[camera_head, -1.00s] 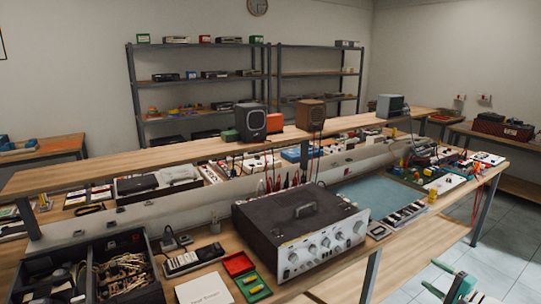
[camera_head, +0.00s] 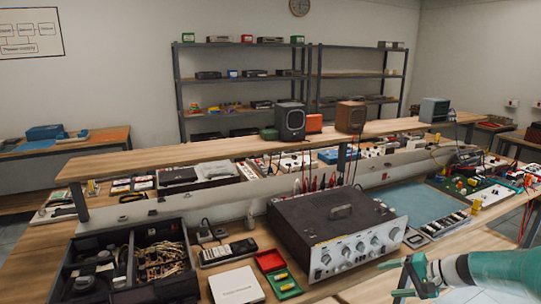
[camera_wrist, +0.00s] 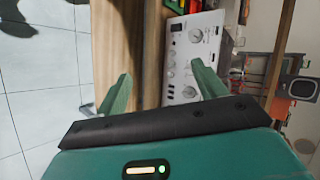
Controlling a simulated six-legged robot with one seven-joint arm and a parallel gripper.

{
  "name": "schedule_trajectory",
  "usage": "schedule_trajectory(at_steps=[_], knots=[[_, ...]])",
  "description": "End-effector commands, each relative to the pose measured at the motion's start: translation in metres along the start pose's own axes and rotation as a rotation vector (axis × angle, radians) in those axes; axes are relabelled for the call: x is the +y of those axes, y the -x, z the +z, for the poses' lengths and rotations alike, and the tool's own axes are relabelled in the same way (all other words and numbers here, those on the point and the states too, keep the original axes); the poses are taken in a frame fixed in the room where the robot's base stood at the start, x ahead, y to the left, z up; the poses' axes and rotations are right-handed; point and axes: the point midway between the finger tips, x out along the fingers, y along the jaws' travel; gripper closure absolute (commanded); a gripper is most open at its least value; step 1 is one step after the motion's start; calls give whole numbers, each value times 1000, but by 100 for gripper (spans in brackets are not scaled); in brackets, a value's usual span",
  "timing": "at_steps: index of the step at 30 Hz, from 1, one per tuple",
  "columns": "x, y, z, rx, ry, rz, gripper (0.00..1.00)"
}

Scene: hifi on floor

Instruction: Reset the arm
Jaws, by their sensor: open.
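My gripper (camera_head: 402,277) is at the lower right of the head view, in front of the workbench's front edge. Its fingers are apart with nothing between them. In the wrist view my gripper (camera_wrist: 160,80) shows two green fingers spread wide. The grey amplifier (camera_head: 338,232) with a row of knobs stands on the bench, left of and beyond my gripper. Its knobbed front panel (camera_wrist: 190,55) also shows past the fingers in the wrist view. No contact with it is visible.
The wooden workbench (camera_head: 365,287) carries a black divided box (camera_head: 130,250), red and green trays (camera_head: 270,261), a blue mat (camera_head: 408,203) and small electronics. A raised shelf (camera_head: 215,153) holds speakers. Tiled floor (camera_wrist: 35,110) is open beside the bench in the wrist view.

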Motion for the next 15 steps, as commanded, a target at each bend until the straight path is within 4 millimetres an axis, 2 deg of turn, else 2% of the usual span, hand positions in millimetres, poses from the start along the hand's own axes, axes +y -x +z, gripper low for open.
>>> schedule_trajectory(at_steps=[1, 7, 15], knots=[[-15, -6, 18, -24, 41, 64, 30], [-51, -18, 84, -83, 179, 283, 30], [-89, -10, 169, -87, 375, 520, 30]])
